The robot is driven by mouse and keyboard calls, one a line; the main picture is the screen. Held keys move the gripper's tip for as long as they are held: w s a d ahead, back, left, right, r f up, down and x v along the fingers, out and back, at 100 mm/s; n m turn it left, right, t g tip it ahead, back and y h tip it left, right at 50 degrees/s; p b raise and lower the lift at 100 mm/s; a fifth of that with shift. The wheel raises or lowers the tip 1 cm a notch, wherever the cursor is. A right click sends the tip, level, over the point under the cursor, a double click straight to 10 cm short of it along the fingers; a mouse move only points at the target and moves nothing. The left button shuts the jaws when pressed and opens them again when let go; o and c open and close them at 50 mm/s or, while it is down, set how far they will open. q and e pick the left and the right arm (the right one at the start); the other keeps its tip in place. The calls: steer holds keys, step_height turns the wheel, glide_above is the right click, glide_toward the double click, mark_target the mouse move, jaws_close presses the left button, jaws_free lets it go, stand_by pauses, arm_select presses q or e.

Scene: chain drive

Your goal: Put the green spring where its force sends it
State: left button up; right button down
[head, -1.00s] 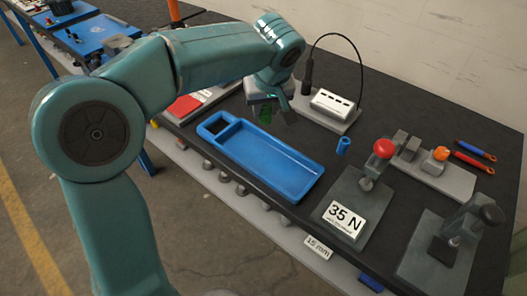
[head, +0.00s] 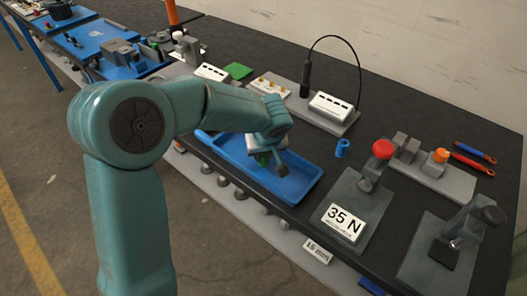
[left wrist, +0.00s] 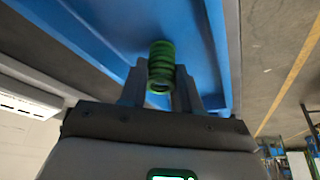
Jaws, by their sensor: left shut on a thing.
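The green spring (left wrist: 161,68) is between the fingers of my left gripper (left wrist: 160,85) in the left wrist view. In the head view my left gripper (head: 268,162) hangs over the blue tray (head: 302,182), and only a bit of green shows there. The gripper is shut on the spring. I cannot tell whether the spring touches the tray floor. A fixture with a red knob (head: 383,149) and a plate reading "35 N" (head: 343,223) stands right of the tray. My right gripper is not in view.
A small blue cylinder (head: 342,148) stands between the tray and the red-knob fixture. A white box with a cable (head: 332,106) is behind. A black-knob press (head: 490,214) is at the right front.

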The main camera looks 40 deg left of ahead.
arm_select(q)
steer(key=shift+f, duration=0.15)
steer(key=o, duration=1)
steer(key=shift+o, duration=0.2)
steer(key=shift+r, duration=0.25)
steer(key=v, duration=1.2)
steer(key=shift+s+f, duration=0.1)
steer(key=shift+f, duration=0.05)
